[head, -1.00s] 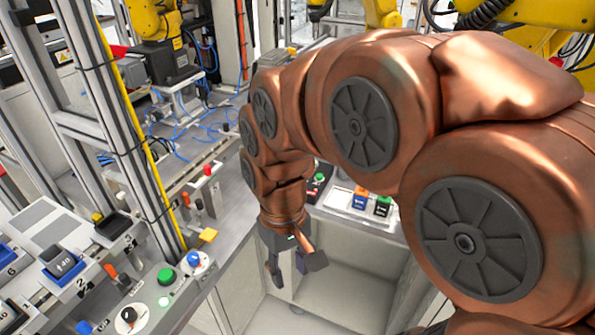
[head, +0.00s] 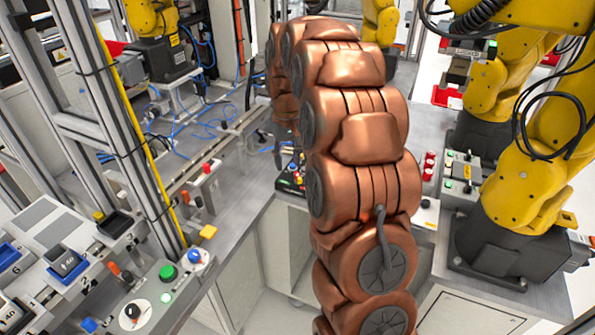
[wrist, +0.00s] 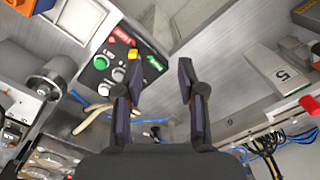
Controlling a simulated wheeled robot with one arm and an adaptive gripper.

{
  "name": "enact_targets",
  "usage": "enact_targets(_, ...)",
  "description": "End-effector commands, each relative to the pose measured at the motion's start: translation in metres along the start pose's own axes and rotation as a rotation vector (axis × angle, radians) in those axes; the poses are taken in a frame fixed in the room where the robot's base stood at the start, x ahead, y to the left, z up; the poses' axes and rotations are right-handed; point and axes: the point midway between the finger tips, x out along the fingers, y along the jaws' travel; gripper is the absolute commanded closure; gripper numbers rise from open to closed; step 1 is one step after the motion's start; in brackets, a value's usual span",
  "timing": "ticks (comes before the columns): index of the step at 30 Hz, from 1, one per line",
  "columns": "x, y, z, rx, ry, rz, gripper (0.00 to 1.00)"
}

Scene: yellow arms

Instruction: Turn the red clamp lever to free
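A small red-topped part (head: 207,168), which looks like the red clamp lever, stands on a pale fixture on the grey bench left of my arm. In the wrist view a red piece (wrist: 309,103) shows at the right edge beside a grey block marked 5; I cannot tell whether it is the same part. My gripper (wrist: 160,65) is open and empty, with its two dark fingers apart over the bench. In the head view it is mostly hidden behind my copper arm, with dark finger parts (head: 278,148) showing. It is apart from the red part, to its right.
A black button panel (head: 291,177) sits on the bench near my gripper; it also shows in the wrist view (wrist: 118,62). A yellow post (head: 130,120) and frame stand left. Blue hoses (head: 195,125) lie behind. Yellow robot arms (head: 525,190) stand right.

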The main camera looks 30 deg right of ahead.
Motion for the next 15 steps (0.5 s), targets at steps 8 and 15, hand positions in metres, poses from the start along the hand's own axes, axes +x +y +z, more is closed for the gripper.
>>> enact_targets(8, 0.015, 0.042, -0.040, 0.043, 0.018, 0.009, 0.60)
enact_targets(15, 0.027, 0.049, -0.045, 0.049, 0.016, 0.011, 0.60)
